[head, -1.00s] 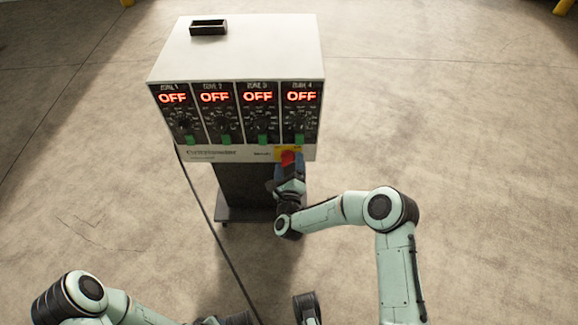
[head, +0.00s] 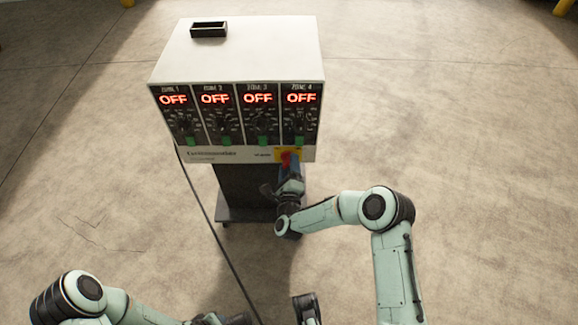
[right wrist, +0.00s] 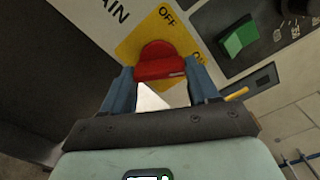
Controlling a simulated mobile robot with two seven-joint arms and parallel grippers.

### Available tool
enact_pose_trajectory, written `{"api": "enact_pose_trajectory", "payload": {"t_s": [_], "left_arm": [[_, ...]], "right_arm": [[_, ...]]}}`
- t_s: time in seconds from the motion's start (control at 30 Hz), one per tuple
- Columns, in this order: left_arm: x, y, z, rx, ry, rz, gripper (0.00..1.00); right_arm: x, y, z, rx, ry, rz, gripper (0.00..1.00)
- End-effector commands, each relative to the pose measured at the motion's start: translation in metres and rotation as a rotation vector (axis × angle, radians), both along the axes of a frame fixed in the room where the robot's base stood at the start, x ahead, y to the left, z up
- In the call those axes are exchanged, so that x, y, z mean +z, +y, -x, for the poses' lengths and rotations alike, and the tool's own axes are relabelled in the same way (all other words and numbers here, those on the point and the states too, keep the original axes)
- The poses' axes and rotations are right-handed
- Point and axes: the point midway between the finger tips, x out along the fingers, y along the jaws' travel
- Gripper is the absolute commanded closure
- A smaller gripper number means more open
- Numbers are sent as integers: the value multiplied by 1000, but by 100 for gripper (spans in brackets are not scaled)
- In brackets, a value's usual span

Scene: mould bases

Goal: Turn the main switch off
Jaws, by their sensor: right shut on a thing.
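The main switch is a red knob (right wrist: 160,62) on a yellow plate (right wrist: 140,38) marked OFF, low on the front of the white controller cabinet (head: 250,50). The knob also shows in the head view (head: 288,158). My right gripper (right wrist: 162,85) is shut on the red knob, with a blue-grey finger on each side of it. In the head view the right gripper (head: 289,170) reaches up to the knob from below and looks tilted. All zone displays (head: 215,98) read OFF. My left arm shows at the lower left; its fingers cannot be made out.
Green rocker switches (head: 232,141) sit under the zone panels; one (right wrist: 238,38) is close to the right gripper. A dark cable (head: 220,235) runs down from the cabinet across the floor. A small black tray (head: 209,30) stands on top. The floor around is clear.

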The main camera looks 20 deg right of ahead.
Motion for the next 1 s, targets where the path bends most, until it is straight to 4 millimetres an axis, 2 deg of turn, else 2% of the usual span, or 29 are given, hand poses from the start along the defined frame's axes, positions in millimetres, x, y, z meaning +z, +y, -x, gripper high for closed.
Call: {"api": "enact_pose_trajectory", "payload": {"t_s": [1.0], "left_arm": [[26, -4, -27, -5, -92, -5, 57]], "right_arm": [[4, -2, 1, -3, 268, 924, 71]]}}
